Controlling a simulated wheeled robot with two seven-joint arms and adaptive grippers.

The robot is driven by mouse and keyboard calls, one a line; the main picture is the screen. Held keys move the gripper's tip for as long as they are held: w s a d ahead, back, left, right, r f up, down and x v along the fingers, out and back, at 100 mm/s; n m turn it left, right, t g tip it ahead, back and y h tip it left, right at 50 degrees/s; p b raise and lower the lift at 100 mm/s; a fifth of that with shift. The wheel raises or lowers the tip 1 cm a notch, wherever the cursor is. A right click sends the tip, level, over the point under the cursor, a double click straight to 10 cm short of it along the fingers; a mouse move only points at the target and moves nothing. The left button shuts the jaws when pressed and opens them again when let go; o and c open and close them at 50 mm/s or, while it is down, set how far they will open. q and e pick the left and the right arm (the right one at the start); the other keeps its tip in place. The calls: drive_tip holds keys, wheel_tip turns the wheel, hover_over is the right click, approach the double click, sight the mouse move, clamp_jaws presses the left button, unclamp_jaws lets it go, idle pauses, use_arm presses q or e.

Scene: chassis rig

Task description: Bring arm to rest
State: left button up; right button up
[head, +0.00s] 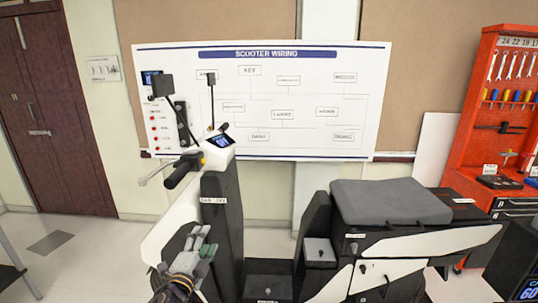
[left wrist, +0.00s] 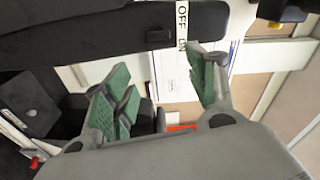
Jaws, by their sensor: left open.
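My left gripper (head: 196,252) is in front of the scooter's front column (head: 222,225) in the head view, low and left of centre. In the left wrist view its green-padded fingers (left wrist: 160,95) are spread apart with nothing between them. An ON/OFF label (head: 213,200) is on the column just above the gripper; it also shows in the left wrist view (left wrist: 182,25), beyond the fingers. I cannot tell whether the gripper touches the column. My right gripper is not in view.
The scooter's handlebar grip (head: 180,172) and display (head: 220,142) are above my left gripper. Its grey seat (head: 390,202) is at right. A wiring board (head: 300,100) stands behind. A red tool rack (head: 500,110) is at far right. Open floor (head: 80,265) lies left.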

use_arm(q)
drive_tip(key=w+a+f+n+g+y, duration=0.1)
drive_tip(key=a+f+n+g, duration=0.3)
drive_tip(key=f, duration=0.9)
drive_tip(key=w+a+f+n+g, duration=0.1)
drive_tip(key=a+f, duration=0.6)
drive_tip(key=f, duration=0.6)
drive_tip(key=s+a+f+n+g+y, duration=0.1)
drive_tip(key=s+a+f+n, duration=0.2)
drive_tip(key=f, duration=0.5)
drive_tip(key=s+a+f+g, duration=0.25)
drive_tip(key=s+f, duration=0.25)
drive_tip(key=f, duration=0.3)
drive_tip(key=s+a+f+n+g+y, duration=0.1)
drive_tip(key=s+a+f+n, duration=0.15)
drive_tip(key=s+f, duration=0.4)
drive_tip(key=s+a+f+n+g, duration=0.1)
drive_tip(key=s+f+n+g, duration=0.25)
drive_tip(key=s+f, duration=1.45)
drive_tip(key=s+d+f+g, duration=0.1)
drive_tip(key=s+d, duration=0.2)
drive_tip(key=s, duration=0.4)
drive_tip(key=s+d+f+g, duration=0.1)
drive_tip(key=s+d+f, duration=0.1)
drive_tip(key=s+d, duration=0.2)
drive_tip(key=s+d+f+g+h, duration=0.1)
drive_tip(key=s+d, duration=0.3)
drive_tip(key=s, duration=0.7)
drive_tip(key=shift+f+g, duration=0.4)
drive_tip(key=shift+f, duration=0.35)
